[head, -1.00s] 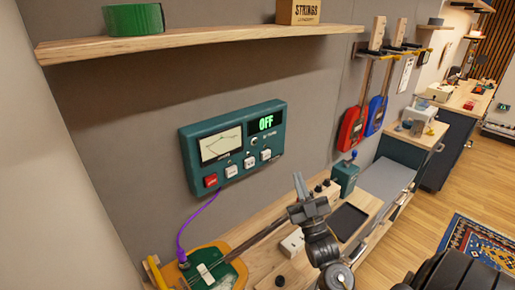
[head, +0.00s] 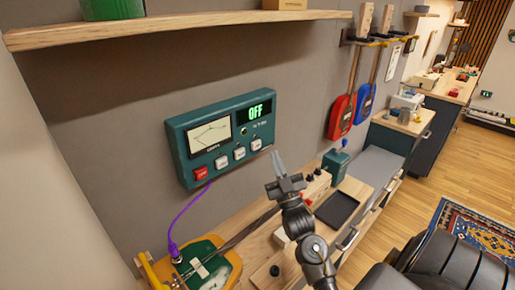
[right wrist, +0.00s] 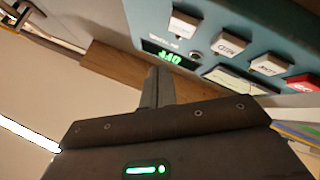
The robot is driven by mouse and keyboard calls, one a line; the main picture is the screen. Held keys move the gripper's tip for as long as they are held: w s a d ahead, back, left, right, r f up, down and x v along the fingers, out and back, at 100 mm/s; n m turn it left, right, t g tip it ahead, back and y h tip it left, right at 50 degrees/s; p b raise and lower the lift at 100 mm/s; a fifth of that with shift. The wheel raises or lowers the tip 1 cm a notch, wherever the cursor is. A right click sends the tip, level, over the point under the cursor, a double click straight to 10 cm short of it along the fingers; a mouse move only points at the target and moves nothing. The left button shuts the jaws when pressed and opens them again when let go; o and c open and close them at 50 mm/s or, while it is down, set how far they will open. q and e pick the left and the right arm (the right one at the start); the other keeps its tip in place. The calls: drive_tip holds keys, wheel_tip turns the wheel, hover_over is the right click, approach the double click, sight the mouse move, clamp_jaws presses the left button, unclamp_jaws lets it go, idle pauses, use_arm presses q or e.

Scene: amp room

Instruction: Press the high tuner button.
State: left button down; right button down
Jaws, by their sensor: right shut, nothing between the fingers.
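The tuner (head: 180,150) is a teal box on the wall with a dial and a green display (head: 254,110) reading OFF. Below are a red button (head: 201,173) and three white buttons. The rightmost white button (head: 256,144) appears to be the high one; its label is too small to read. It shows at the top of the right wrist view (right wrist: 183,22), where the tuner appears upside down. My right gripper (head: 276,160) is shut and empty, just right of and below that button in the head view, apparently apart from it. My left gripper is not in view.
A wooden shelf (head: 190,28) runs above the tuner. A purple cable (head: 188,220) drops from it to a green-and-yellow guitar (head: 215,265) on the bench. Red (head: 341,117) and blue (head: 365,103) guitars hang beyond.

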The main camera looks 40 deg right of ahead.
sight(259, 141)
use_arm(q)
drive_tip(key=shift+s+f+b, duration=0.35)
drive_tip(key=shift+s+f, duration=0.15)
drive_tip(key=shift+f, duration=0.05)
use_arm(e)
drive_tip(key=shift+w+a, duration=0.2)
drive_tip(key=shift+w, duration=1.75)
drive_tip(key=shift+w, duration=0.1)
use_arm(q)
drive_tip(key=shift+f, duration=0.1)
use_arm(e)
drive_tip(key=shift+w, duration=0.35)
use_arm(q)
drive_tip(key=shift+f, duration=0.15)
use_arm(e)
drive_tip(key=shift+w, duration=0.4)
idle(0.3)
drive_tip(key=shift+s, duration=0.2)
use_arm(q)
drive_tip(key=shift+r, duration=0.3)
use_arm(e)
drive_tip(key=shift+s, duration=0.7)
